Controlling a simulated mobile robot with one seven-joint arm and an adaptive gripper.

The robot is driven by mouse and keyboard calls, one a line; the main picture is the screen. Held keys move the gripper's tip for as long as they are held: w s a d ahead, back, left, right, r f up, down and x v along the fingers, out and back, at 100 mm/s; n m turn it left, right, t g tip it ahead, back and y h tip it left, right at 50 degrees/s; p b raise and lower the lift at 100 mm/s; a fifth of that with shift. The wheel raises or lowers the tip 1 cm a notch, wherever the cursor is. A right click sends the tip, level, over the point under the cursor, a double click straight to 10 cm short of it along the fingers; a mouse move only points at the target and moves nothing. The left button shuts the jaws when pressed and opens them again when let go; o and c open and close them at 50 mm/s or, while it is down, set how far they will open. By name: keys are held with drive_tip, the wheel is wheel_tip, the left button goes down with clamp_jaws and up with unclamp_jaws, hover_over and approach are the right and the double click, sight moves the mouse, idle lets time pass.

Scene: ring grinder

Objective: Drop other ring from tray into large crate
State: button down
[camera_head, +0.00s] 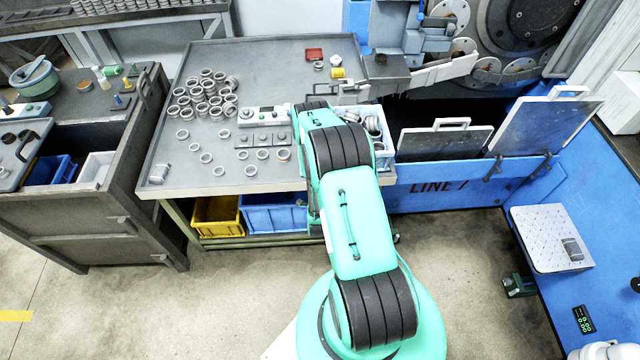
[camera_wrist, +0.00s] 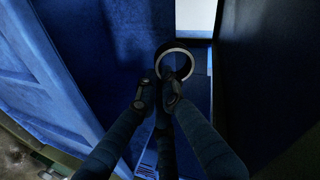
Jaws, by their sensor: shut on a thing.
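In the wrist view, my gripper (camera_wrist: 160,92) is shut on a metal ring (camera_wrist: 178,52), dark inside with a pale rim, held upright at the fingertips. Blue surfaces surround it. They look like crate walls, but which crate cannot be told. In the head view my own arm hides the gripper and the held ring. A large blue crate (camera_head: 275,217) stands under the table, partly behind my arm.
The grey table (camera_head: 262,75) carries many loose rings (camera_head: 200,98) and a control box (camera_head: 263,116). A crate of parts (camera_head: 388,148) sits at its right end. A yellow crate (camera_head: 214,217) is left of the blue one. Two upright panels (camera_head: 445,145) stand by the machine.

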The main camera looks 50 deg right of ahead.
drive_tip(key=shift+y, duration=0.3)
drive_tip(key=c, duration=1.8)
unclamp_jaws()
drive_tip(key=o, duration=1.8)
drive_tip(key=shift+s+a, duration=0.1)
drive_tip(key=shift+f, duration=0.1)
drive_tip(key=shift+s+a+g+p, duration=0.1)
drive_tip(key=shift+g+p, duration=0.2)
drive_tip(key=shift+p, duration=0.1)
